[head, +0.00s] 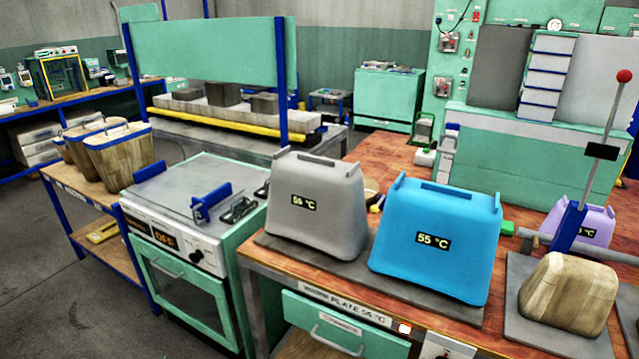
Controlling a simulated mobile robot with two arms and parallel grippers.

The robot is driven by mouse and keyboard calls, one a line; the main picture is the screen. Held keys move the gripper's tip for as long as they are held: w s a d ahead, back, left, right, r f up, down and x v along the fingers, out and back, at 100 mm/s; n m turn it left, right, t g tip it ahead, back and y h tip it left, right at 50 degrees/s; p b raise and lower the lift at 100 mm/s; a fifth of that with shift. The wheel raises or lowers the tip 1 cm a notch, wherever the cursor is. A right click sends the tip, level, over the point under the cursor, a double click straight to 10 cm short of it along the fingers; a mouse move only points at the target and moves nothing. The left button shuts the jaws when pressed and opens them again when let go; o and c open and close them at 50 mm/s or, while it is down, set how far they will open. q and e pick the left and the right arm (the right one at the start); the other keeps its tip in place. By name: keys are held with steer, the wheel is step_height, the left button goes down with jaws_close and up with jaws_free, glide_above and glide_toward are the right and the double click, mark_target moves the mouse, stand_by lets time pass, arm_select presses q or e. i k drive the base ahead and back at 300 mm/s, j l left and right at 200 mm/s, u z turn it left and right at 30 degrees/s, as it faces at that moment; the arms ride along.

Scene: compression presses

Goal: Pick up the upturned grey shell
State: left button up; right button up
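The grey shell (317,205) stands on a dark plate (285,248) near the front left of the brown worktop. Its narrower end is up, with small raised tabs at the top, and its front label reads 55 °C. Its right side is close to the blue shell, and I cannot tell whether they touch. Neither of my grippers is in the head view.
A blue shell (435,262) stands right of the grey one on the worktop (392,150). Farther right are a wooden block (568,292), a purple shell (585,226) and a red-knobbed lever (610,110).

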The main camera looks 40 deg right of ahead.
mark_target(320, 202)
steer(key=i+z, duration=0.25)
steer(key=z, duration=0.2)
steer(key=i+j+z, duration=0.2)
steer(key=z, duration=0.2)
steer(key=i+j+z, duration=0.2)
steer(key=z, duration=0.25)
steer(key=i+j+z, duration=0.2)
steer(key=j+z, duration=0.25)
steer(key=l, duration=0.1)
